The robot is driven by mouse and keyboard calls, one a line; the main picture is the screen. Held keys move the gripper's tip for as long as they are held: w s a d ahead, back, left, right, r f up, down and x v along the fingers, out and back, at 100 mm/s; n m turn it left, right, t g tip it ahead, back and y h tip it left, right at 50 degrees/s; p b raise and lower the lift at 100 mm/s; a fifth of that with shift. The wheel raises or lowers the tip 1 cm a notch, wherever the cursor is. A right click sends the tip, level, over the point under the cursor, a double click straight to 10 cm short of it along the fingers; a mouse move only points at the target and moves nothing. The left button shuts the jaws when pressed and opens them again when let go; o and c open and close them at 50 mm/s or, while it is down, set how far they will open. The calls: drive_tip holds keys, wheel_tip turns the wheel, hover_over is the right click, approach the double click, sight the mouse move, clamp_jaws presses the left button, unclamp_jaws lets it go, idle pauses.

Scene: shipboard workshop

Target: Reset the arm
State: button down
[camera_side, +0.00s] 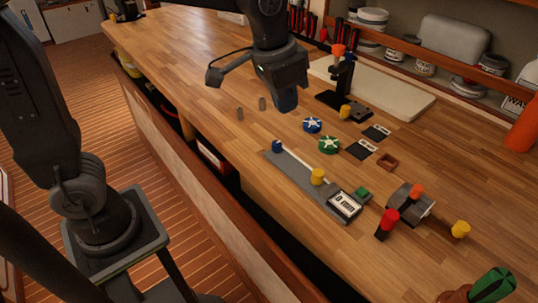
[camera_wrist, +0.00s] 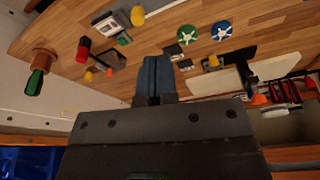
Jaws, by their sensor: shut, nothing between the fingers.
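My gripper (camera_side: 286,100) hangs above the wooden bench, pointing down, with its blue-grey fingers together and nothing between them. The shut fingers show at the middle of the wrist view (camera_wrist: 153,78). In the side view, the fingers are up and to the left of a blue star-shaped knob (camera_side: 312,125) and a green star-shaped knob (camera_side: 329,145), and apart from both. The fingers touch nothing that I can see.
A grey slide unit (camera_side: 292,171) with a display lies on the bench (camera_side: 190,60). A black stand (camera_side: 342,76), a pale board (camera_side: 405,98), a red-topped cylinder (camera_side: 387,224) and a grey block (camera_side: 411,199) stand around. The bench's left is clear.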

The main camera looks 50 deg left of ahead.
drive_tip(key=s+a+f+n+t, duration=0.1)
drive_tip(key=s+a, duration=0.3)
drive_tip(key=s, duration=0.3)
drive_tip(key=s+a+f+n+t, duration=0.1)
drive_tip(key=s+a, duration=0.3)
drive_tip(key=s, duration=0.4)
drive_tip(key=shift+a+n+t+y, duration=0.2)
drive_tip(key=shift+n+t+y, duration=0.1)
drive_tip(key=shift+n+t, duration=0.15)
